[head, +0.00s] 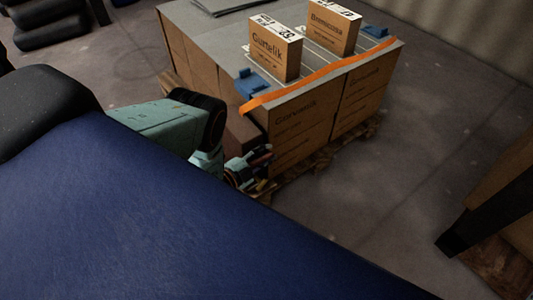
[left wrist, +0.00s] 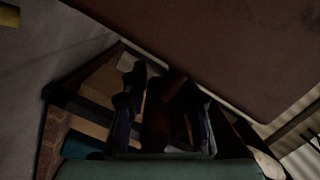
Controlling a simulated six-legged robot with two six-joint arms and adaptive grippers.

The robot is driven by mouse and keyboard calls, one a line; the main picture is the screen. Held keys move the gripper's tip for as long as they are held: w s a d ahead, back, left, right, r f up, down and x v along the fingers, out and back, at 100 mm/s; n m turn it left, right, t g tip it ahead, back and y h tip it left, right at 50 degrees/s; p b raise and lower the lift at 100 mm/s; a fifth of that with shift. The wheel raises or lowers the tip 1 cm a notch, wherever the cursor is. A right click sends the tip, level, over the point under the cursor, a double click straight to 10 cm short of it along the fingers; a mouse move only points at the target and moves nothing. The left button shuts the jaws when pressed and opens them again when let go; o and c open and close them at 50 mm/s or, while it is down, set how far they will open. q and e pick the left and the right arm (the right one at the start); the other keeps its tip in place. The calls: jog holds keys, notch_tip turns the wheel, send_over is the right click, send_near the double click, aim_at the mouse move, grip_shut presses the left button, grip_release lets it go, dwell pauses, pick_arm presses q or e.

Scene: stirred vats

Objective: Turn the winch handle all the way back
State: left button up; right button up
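My left gripper (head: 248,170) is at the end of the teal arm from the left in the head view, low beside the near side of a strapped carton stack (head: 300,125). In the dark left wrist view its two fingers (left wrist: 167,105) stand apart. A dark reddish shape (left wrist: 165,112) shows between or behind them; I cannot tell what it is or whether they touch it. I cannot make out a winch handle for sure in either view. My right gripper is not in view.
Two small cartons (head: 275,48) stand on the stack, which rests on a wooden pallet (head: 335,150). A brown panel (left wrist: 210,45) fills the upper right of the left wrist view. Black rounded objects (head: 48,25) lie at the back left. Floor is free to the right of the stack.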

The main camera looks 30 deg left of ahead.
pick_arm(q)
jog(key=o, duration=0.3)
jog(key=v, duration=1.2)
dwell(0.5)
